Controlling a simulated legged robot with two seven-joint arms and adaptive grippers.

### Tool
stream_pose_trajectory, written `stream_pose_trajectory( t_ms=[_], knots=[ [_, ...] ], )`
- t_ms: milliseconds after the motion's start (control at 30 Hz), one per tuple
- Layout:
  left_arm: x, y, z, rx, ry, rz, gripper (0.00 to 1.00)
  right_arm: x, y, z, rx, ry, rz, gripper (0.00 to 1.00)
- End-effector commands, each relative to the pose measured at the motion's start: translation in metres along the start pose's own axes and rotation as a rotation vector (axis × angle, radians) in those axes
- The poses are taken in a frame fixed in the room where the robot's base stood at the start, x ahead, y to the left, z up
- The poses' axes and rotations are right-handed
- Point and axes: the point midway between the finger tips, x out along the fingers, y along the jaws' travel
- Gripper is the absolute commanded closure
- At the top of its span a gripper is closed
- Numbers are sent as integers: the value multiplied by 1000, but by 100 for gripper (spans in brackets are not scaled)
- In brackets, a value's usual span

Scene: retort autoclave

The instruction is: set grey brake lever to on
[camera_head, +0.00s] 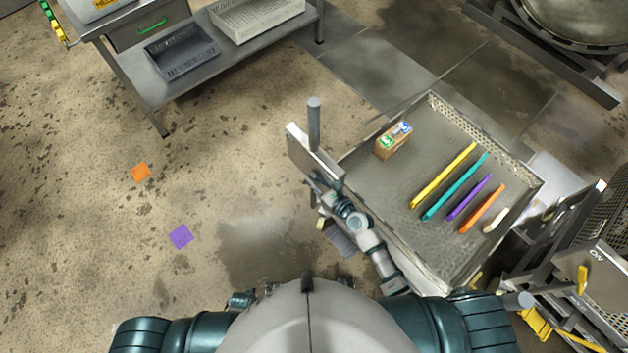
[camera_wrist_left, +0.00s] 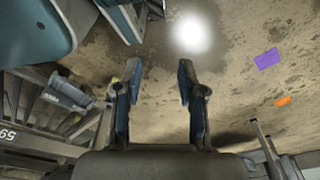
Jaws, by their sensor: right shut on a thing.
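I cannot clearly single out the grey brake lever. A small grey ridged piece (camera_head: 342,240) shows low beside the cart's left side, partly behind my right arm; I cannot tell if it is the lever. My right gripper (camera_head: 320,187) is at the cart's (camera_head: 440,285) left corner, just below a grey end plate (camera_head: 303,150) with an upright post. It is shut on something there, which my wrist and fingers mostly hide. My left gripper (camera_wrist_left: 158,80) is open and empty in the left wrist view, with floor beyond its fingers.
The cart top holds a small box (camera_head: 394,140) and several coloured sticks (camera_head: 443,177). A yellow-handled frame (camera_head: 560,285) stands at the right. A shelf table (camera_head: 150,85) stands at the upper left. Floor at the left is clear except flat orange (camera_head: 141,172) and purple (camera_head: 181,236) patches.

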Motion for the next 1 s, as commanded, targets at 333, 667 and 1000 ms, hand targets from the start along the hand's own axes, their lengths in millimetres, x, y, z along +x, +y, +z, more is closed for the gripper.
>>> stream_pose_trajectory(
  t_ms=[333,667,1000],
  knots=[
    [28,1,70,11,-36,2,60,3,-3,9,-2,49,-6,100],
    [36,1,96,14,-43,3,60,4,0,5,0,71,-1,100],
    [36,1,96,14,-44,3,60,5,2,4,2,73,2,58]
  ],
)
